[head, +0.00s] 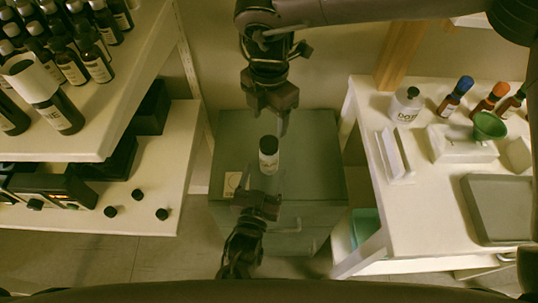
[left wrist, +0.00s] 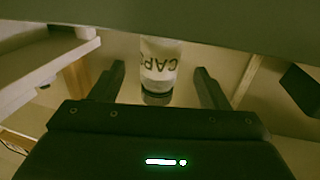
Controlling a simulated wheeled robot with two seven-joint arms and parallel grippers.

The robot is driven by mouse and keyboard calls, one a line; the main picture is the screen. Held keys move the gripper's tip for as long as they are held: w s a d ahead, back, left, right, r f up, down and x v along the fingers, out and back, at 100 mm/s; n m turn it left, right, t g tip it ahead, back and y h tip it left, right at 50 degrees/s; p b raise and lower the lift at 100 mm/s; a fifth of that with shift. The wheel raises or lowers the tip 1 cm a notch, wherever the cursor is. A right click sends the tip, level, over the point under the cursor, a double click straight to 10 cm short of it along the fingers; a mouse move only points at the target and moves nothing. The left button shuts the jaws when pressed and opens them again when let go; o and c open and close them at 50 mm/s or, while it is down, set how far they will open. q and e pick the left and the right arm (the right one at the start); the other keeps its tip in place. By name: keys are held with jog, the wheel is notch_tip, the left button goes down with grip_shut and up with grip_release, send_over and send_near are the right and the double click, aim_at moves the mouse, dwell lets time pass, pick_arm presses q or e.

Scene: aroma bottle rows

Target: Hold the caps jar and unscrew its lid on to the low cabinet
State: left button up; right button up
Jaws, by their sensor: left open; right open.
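The caps jar (head: 268,155) stands upright on the grey low cabinet (head: 315,180), with a white label and a dark lid. In the left wrist view the jar (left wrist: 159,62) appears upside down, with its dark lid (left wrist: 156,98) at the lower end. My left gripper (head: 262,182) is open in front of the jar. In the left wrist view its fingers (left wrist: 163,80) show on both sides of the jar with gaps. My right gripper (head: 280,118) is open and empty behind and above the jar; its finger gap is hard to make out.
A small pale square (head: 232,184) lies on the cabinet's left side. A shelf with dark bottles (head: 95,62) stands at left. A white table (head: 420,190) at right bears a green funnel (head: 489,126), a white jar (head: 405,105) and a grey tray (head: 500,208). The cabinet's right side is clear.

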aim_at(267, 165)
pick_arm(q)
jog(key=shift+x, duration=2.05)
jog(key=shift+c, duration=0.4)
pick_arm(e)
jog(key=shift+w, duration=0.1)
